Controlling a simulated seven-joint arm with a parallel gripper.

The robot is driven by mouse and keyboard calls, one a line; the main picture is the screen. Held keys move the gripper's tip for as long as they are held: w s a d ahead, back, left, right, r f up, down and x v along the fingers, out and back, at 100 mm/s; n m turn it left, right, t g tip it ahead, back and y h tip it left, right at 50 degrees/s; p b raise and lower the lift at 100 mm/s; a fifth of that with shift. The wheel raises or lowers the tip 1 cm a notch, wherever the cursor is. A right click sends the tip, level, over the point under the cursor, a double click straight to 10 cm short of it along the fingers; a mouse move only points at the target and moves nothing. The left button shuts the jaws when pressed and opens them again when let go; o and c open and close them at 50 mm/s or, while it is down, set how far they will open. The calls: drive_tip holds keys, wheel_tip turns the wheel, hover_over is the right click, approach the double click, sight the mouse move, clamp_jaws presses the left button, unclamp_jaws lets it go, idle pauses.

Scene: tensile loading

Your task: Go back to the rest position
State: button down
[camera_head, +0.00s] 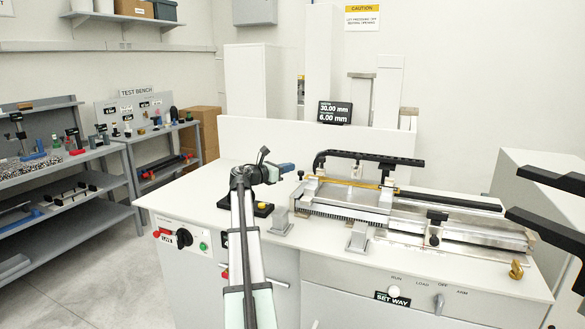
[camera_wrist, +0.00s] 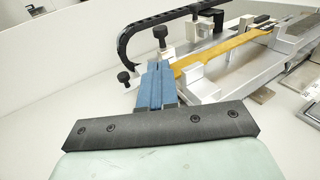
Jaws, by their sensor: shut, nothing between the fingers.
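My gripper (camera_head: 286,168) has blue fingers and hangs over the left part of the white bench (camera_head: 190,195), left of the test machine (camera_head: 350,200). In the wrist view the blue fingers (camera_wrist: 156,70) are pressed together with nothing between them. A yellow flat specimen (camera_head: 350,182) lies along the machine bed. In the wrist view the specimen (camera_wrist: 236,50) lies beyond my fingers, apart from them.
A black cable chain (camera_head: 370,157) arches over the back of the machine. A small display (camera_head: 335,112) stands behind it. A black block with a yellow knob (camera_head: 261,205) is under my gripper. Shelves with tools (camera_head: 60,165) stand at the left.

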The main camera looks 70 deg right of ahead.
idle(0.6)
